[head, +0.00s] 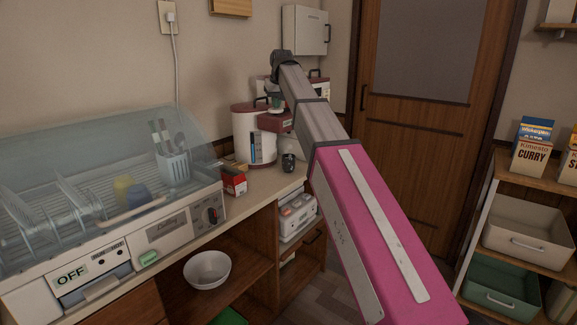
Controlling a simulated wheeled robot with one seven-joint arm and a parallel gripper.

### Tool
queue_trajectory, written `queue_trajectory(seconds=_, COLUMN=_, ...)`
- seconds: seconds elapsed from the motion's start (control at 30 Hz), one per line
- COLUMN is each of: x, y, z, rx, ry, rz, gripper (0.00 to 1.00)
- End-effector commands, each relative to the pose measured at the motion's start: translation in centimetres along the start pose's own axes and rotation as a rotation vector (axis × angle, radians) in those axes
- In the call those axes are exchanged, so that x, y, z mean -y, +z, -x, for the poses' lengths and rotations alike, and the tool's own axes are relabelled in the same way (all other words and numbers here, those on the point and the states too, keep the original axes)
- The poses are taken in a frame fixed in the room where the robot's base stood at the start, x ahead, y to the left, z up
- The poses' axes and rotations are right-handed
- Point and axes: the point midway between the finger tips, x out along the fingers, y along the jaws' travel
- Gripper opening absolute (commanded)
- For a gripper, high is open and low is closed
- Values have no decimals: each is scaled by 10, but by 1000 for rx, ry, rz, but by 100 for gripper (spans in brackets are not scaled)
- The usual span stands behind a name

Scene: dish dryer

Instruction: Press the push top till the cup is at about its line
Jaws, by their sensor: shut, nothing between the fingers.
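A white air pot with a red top (278,123) stands at the far end of the counter, largely behind my arm. My arm reaches to it from the lower right, its wrist bent down above the pot. My gripper (277,104) is small and partly hidden there; it is shut and empty, close over the red top. I cannot tell whether it touches the top. A small dark cup (289,163) stands upright on the counter below the pot's front. Its inside, line and liquid level are too small to make out.
A red box (233,181) lies nearer. The dish dryer (165,232) with its clear cover fills the left. A white bowl (207,269) sits on the shelf below. A wooden door (410,160) is behind.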

Motion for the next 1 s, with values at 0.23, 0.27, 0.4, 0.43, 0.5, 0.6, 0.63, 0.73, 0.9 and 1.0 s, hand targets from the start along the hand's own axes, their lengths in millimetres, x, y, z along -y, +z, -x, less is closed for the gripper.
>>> queue_trajectory(seconds=0.23, x=0, y=1, z=-2, rx=1, ry=0, rz=0, gripper=0)
queue_trajectory(seconds=0.27, x=0, y=1, z=-2, rx=1, ry=0, rz=0, gripper=0)
queue_trajectory(seconds=0.4, x=0, y=1, z=-2, rx=1, ry=0, rz=0, gripper=0)
queue_trajectory(seconds=0.43, x=0, y=1, z=-1, rx=1, ry=0, rz=0, gripper=0)
queue_trajectory(seconds=0.5, x=0, y=0, z=0, rx=1, ry=0, rz=0, gripper=0)
queue_trajectory(seconds=0.6, x=0, y=-2, z=4, rx=2, ry=0, rz=0, gripper=0)
queue_trajectory(seconds=0.63, x=0, y=-2, z=5, rx=2, ry=0, rz=0, gripper=0)
queue_trajectory(seconds=0.73, x=0, y=-4, z=10, rx=2, ry=0, rz=0, gripper=0)
queue_trajectory(seconds=0.9, x=0, y=-8, z=19, rx=0, ry=0, rz=0, gripper=0)
queue_trajectory(seconds=1.0, x=0, y=-9, z=22, rx=0, ry=0, rz=0, gripper=0)
